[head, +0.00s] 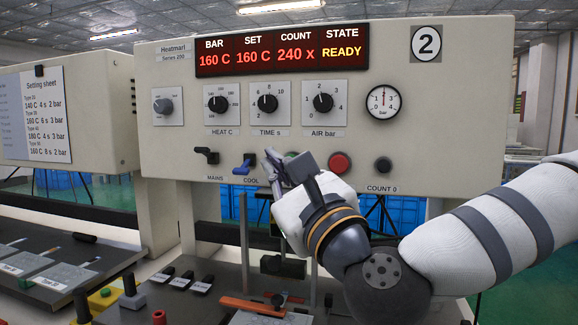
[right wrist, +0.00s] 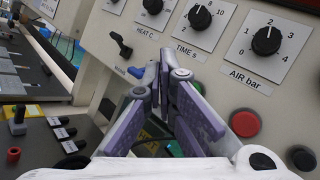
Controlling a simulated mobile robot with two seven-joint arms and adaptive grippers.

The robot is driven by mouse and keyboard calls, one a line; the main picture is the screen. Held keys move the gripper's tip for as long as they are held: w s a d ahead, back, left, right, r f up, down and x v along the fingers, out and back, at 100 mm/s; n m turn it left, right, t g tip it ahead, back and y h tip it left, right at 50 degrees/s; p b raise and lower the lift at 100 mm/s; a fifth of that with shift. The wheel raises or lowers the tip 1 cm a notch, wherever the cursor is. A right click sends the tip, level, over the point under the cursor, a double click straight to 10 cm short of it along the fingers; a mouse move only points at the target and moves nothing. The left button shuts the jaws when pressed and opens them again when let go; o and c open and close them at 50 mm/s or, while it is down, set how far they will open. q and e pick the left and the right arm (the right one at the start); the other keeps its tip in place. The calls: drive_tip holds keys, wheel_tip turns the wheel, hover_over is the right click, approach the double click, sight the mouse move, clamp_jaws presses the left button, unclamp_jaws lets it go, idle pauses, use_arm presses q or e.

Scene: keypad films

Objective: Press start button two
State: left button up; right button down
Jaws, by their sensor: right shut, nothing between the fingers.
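The panel of the machine marked 2 (head: 426,42) fills the middle of the head view, and its display (head: 282,48) reads READY. A small bit of a green button (head: 292,154) shows on the lower panel row, mostly covered by my right gripper (head: 271,163). The right gripper is shut and empty, its fingertips in front of the panel between the blue COOL switch (head: 245,163) and the green button. I cannot tell whether it touches the panel. In the right wrist view the closed fingers (right wrist: 165,76) point at the panel. My left gripper is out of view.
A red button (head: 340,163) and a black COUNT 0 button (head: 383,165) sit right of the gripper. The black MAINS switch (head: 206,155) is at the left. Several dials line the row above. A second machine (head: 100,105) and a bench (head: 60,270) stand left.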

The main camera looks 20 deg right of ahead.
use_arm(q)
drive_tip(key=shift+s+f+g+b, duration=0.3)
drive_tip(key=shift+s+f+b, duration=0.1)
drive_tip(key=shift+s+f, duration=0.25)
use_arm(e)
drive_tip(key=shift+w+d, duration=0.5)
drive_tip(key=shift+w, duration=0.3)
drive_tip(key=shift+w+d, duration=0.55)
drive_tip(key=shift+w, duration=0.25)
drive_tip(key=shift+w+d, duration=0.5)
drive_tip(key=shift+w, duration=0.3)
drive_tip(key=shift+w+d, duration=0.25)
drive_tip(key=shift+w, duration=0.1)
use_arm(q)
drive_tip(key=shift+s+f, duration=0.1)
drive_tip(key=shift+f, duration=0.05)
use_arm(e)
drive_tip(key=shift+w+d, duration=0.25)
drive_tip(key=shift+w, duration=0.15)
drive_tip(key=shift+s, duration=0.1)
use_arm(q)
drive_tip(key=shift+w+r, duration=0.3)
use_arm(e)
drive_tip(key=shift+s+a, duration=0.5)
drive_tip(key=shift+s, duration=0.15)
drive_tip(key=shift+f, duration=0.1)
